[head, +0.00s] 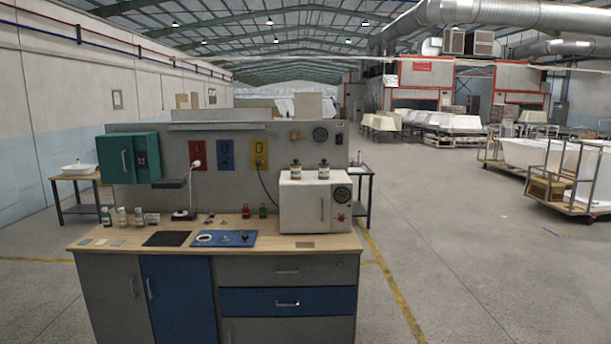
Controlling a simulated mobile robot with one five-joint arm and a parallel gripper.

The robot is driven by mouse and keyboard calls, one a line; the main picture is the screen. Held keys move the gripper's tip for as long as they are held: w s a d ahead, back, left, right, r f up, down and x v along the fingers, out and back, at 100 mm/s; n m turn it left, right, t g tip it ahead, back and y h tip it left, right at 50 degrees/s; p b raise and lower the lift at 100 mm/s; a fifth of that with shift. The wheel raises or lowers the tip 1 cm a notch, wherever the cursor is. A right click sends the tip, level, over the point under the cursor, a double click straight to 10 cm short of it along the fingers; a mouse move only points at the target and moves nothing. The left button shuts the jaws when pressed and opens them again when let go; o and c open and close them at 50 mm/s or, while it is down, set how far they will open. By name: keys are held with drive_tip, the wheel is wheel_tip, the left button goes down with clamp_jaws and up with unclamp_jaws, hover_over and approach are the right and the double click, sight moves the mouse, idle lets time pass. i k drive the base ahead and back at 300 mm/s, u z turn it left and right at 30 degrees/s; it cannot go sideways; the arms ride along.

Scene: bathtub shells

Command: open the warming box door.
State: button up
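The warming box appears to be the white box (302,225) on the right end of the workbench top. Its front door looks shut and has a vertical handle (322,209). A dark dial (342,194) and a small red knob (341,217) are on the panel right of the door. Two small jars (323,170) stand on top of the box. My gripper is not in view.
The workbench (215,295) has grey and blue drawers and doors below. A teal wall cabinet (115,158) hangs at its left. Bottles (122,217), a dark mat (166,239) and a blue panel (224,239) are on the top. The floor (470,270) to the right is clear.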

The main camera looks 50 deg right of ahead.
sight(304, 208)
drive_tip(key=z, duration=1.65)
drive_tip(key=i, duration=1.05)
drive_tip(key=u, duration=2.1)
drive_tip(key=k, duration=1.85)
drive_tip(key=z, duration=1.35)
